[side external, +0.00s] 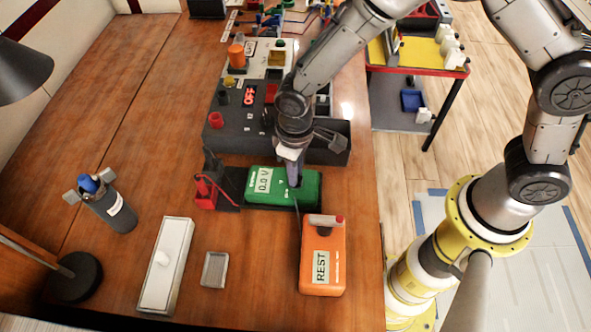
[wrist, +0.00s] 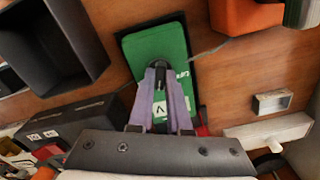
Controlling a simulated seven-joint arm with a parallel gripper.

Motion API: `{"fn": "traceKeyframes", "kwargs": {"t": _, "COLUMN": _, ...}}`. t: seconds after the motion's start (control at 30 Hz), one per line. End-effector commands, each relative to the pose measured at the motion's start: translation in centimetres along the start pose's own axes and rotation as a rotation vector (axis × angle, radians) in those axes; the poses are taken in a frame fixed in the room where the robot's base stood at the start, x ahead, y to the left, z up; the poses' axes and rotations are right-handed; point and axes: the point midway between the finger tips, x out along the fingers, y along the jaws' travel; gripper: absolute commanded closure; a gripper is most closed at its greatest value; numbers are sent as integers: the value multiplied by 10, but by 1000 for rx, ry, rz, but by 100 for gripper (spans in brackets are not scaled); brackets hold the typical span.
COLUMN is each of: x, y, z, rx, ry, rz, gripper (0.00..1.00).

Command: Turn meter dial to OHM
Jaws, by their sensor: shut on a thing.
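The green meter (side external: 310,189) lies flat on the table, its display (side external: 263,180) reading "0.0 V". It also shows in the wrist view (wrist: 138,46). My gripper (side external: 294,183) points down over the right part of the meter. In the wrist view my gripper's fingertips (wrist: 160,66) are closed together on the dark meter dial (wrist: 159,63). The fingers hide most of the dial, so its pointer and the OHM mark cannot be read.
An orange box (side external: 322,267) labelled "REST" stands close in front of the meter. Red leads (side external: 205,190) are at its left. The black breaker panel (side external: 232,133) with a red "OFF" display is behind. A grey box (side external: 166,262) and small tray (side external: 215,269) lie front left.

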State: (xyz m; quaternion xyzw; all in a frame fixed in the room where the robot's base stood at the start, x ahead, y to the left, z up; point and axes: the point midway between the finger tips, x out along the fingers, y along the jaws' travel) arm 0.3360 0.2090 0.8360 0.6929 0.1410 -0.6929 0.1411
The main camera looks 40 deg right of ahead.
Motion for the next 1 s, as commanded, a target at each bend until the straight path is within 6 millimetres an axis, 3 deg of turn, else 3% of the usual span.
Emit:
{"fn": "traceKeyframes", "kwargs": {"t": 0.5, "x": -1, "y": 0, "z": -1, "rx": 459, "ry": 3, "rz": -1, "gripper": 100}}
{"fn": "traceKeyframes", "kwargs": {"t": 1.0, "x": -1, "y": 0, "z": -1, "rx": 667, "ry": 3, "rz": -2, "gripper": 100}}
